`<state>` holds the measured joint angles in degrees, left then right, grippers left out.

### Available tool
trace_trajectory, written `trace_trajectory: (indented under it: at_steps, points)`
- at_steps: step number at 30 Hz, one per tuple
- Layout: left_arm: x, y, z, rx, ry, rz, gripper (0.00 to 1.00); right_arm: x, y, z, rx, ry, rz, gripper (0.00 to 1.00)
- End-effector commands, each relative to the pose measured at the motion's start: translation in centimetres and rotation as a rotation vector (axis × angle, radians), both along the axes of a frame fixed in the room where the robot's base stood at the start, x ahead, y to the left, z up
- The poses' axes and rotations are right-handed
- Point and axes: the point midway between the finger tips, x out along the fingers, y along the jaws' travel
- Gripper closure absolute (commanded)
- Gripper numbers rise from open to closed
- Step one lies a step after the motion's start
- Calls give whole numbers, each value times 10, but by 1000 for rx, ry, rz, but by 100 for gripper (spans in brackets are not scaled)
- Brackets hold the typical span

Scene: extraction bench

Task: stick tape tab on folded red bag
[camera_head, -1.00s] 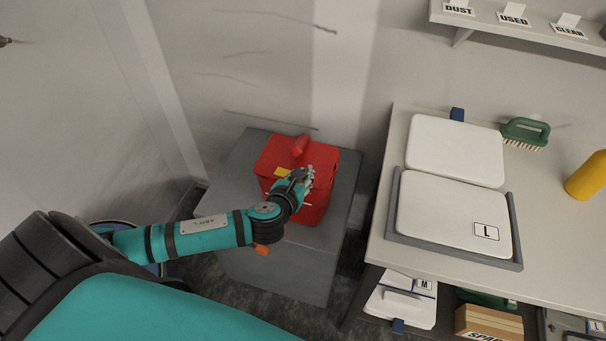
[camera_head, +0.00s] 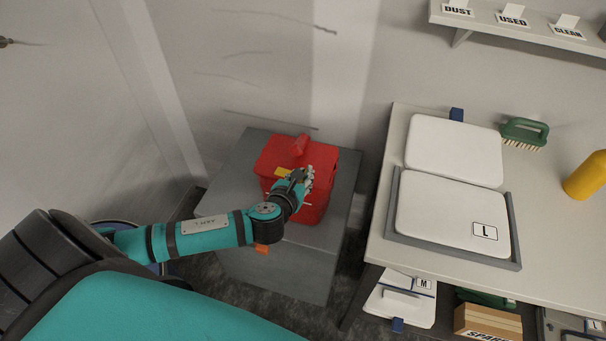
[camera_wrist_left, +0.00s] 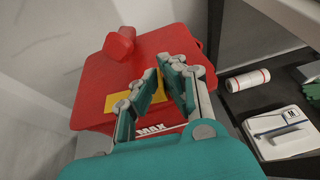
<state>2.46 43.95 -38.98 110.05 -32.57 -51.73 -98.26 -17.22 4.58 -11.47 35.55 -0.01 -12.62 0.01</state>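A red box-like container (camera_head: 321,163) with a red knob-like handle (camera_head: 300,145) sits on a grey block; I cannot tell which part is the folded bag. The red top (camera_wrist_left: 90,85) fills the middle of the left wrist view, with "MAX" lettering near my wrist. A yellow patch (camera_head: 281,171), likely the tape tab, lies at the red top beside my left gripper (camera_head: 308,180). In the left wrist view the yellow patch (camera_wrist_left: 117,101) shows beside and between the fingers (camera_wrist_left: 162,70). The fingers are apart by a narrow gap, close over the red surface. My right gripper is out of view.
The grey block (camera_head: 235,170) stands against the wall. The bench (camera_head: 385,215) at right holds two white panels, one in a grey tray (camera_head: 513,230), a green brush (camera_head: 525,132) and a yellow bottle (camera_head: 588,176). A label shelf (camera_head: 480,22) hangs above.

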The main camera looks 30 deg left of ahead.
Motion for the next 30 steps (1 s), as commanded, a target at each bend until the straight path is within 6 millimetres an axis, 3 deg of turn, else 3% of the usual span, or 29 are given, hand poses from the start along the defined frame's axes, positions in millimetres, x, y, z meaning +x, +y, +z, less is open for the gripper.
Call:
trace_trajectory:
  at_steps: [9, 16, 25, 30]
  points:
    - [-2, -1, -5, -2, 10, 0, 100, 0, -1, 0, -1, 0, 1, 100]
    - [-2, -1, -4, -2, 10, -1, 67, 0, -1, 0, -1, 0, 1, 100]
    - [-3, -1, -3, -2, 8, -2, 67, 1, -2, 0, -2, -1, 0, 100]
    - [-20, -4, 4, -2, 8, -4, 67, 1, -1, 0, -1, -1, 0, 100]
